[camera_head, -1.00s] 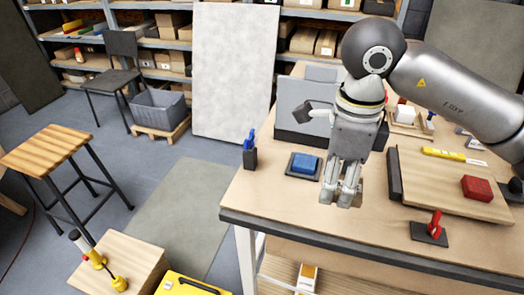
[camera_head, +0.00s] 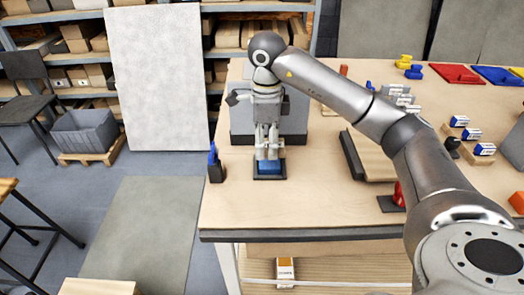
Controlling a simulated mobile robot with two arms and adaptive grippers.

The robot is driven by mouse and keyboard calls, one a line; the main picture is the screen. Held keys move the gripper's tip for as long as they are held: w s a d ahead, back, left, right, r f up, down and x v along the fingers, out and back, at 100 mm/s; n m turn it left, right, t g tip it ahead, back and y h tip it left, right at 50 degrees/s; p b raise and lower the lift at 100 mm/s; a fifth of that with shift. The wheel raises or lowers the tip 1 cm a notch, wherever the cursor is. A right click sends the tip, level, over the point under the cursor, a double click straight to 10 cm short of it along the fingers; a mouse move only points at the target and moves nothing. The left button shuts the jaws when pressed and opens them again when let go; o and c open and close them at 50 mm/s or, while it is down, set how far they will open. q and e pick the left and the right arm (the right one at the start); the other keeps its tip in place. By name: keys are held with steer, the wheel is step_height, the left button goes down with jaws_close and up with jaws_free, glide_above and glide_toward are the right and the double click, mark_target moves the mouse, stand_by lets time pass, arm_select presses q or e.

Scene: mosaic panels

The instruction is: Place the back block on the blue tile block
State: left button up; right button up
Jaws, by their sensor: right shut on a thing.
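The blue tile block (camera_head: 269,168) sits on a small dark square base on the workbench, near its left side. My right gripper (camera_head: 268,154) points straight down directly above the blue tile block, its fingertips at or just over the block's far edge. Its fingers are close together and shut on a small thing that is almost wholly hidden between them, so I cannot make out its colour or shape. I cannot tell whether the held thing touches the blue block. My left gripper is not in view.
A grey panel (camera_head: 297,115) stands behind my right gripper. A dark holder with a blue tool (camera_head: 215,162) is left of the blue block. A wooden board (camera_head: 374,156) with a dark edge lies to the right. The bench (camera_head: 285,205) is clear in front.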

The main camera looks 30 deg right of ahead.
mark_target(263, 162)
steer(key=shift+w+d+f, duration=0.15)
steer(key=shift+w+f, duration=0.35)
steer(key=shift+f, duration=0.05)
steer(key=shift+w+d+f, duration=0.15)
steer(key=shift+w+f, duration=0.35)
steer(key=shift+f, duration=0.05)
steer(key=f+p, duration=0.2)
steer(key=f, duration=0.1)
steer(key=shift+w, duration=0.3)
steer(key=shift+d+f, duration=0.1)
steer(key=shift+f, duration=0.35)
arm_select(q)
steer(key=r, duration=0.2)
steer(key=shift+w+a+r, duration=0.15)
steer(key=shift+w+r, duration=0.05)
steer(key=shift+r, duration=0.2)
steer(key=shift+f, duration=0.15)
arm_select(e)
steer(key=shift+f, duration=0.1)
steer(key=o, duration=1)
steer(key=shift+c, duration=0.2)
